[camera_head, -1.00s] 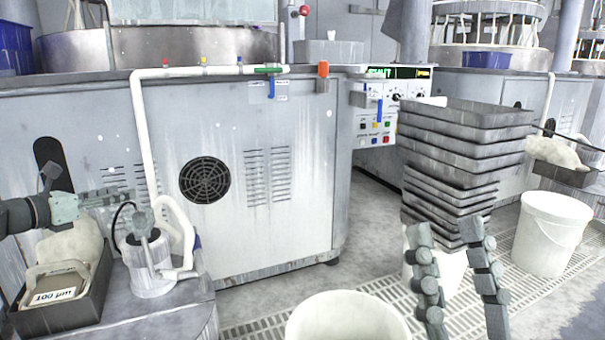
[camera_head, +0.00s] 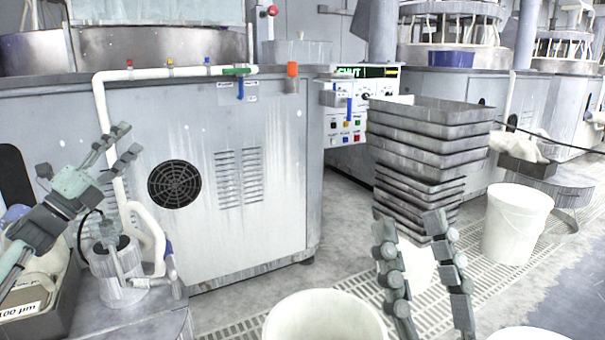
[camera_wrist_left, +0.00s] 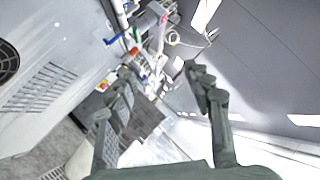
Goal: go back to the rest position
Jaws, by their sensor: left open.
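My left gripper (camera_head: 131,139) is raised in front of the grey machine cabinet, above and beside the white dispenser jug. Its fingers point up and right, are apart and hold nothing. In the left wrist view my left gripper (camera_wrist_left: 157,70) is open, with a tilted view of the room between its fingers. My right gripper (camera_head: 406,214) shows at the lower middle, its two fingers pointing up and spread with nothing between them. It appears in front of the stack of grey trays (camera_head: 430,145).
The dispenser jug (camera_head: 118,285) stands on a low stand at lower left, beside a dark tray (camera_head: 55,318) with a "100 µm" label. The machine cabinet (camera_head: 245,130) fills the left. White buckets (camera_head: 518,220) and (camera_head: 325,318) stand on the floor.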

